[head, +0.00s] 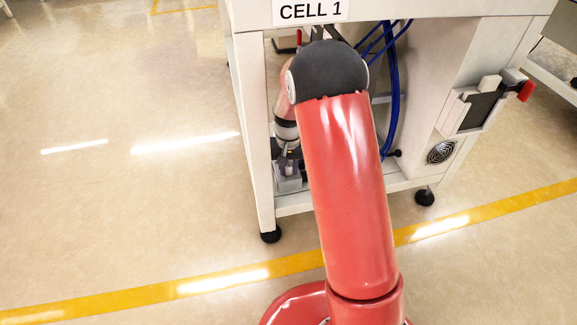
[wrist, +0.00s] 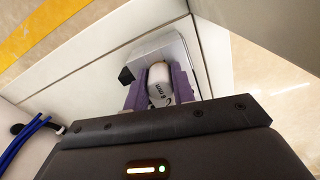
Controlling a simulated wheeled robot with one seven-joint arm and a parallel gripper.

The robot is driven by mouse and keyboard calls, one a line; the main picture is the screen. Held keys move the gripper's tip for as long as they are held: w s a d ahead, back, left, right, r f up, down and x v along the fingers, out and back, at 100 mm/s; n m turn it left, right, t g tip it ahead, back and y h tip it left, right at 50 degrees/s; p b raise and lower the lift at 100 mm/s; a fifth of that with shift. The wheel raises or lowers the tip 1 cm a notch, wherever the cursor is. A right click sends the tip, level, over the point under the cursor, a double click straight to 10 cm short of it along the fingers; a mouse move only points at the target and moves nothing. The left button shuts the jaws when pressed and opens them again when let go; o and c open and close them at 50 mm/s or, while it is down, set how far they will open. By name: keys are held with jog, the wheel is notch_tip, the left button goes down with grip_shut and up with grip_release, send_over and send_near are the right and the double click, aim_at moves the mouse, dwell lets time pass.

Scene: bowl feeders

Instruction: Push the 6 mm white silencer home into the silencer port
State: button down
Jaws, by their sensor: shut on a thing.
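The white silencer (wrist: 158,90), marked "6 mm", is between the two purple fingers of my gripper (wrist: 160,76) in the wrist view. My gripper is shut on it, with a finger on each side. Its far end points toward a light grey block just beyond the fingertips. The silencer port is hidden, so I cannot tell whether the silencer touches it or sits in it. In the head view my gripper (head: 288,164) is low inside the cell's frame, over a small grey block (head: 289,185), partly hidden by my arm.
The bench frame's left leg (head: 253,130) stands close to the left of my gripper, and a lower rail (head: 300,204) runs below. Blue tubes (head: 390,95) hang to the right. The floor to the left is clear.

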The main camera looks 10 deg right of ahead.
jog(key=c, duration=1.5)
grip_release()
jog(key=shift+r+p, duration=2.25)
jog(key=shift+r, duration=0.8)
jog(key=o, duration=0.6)
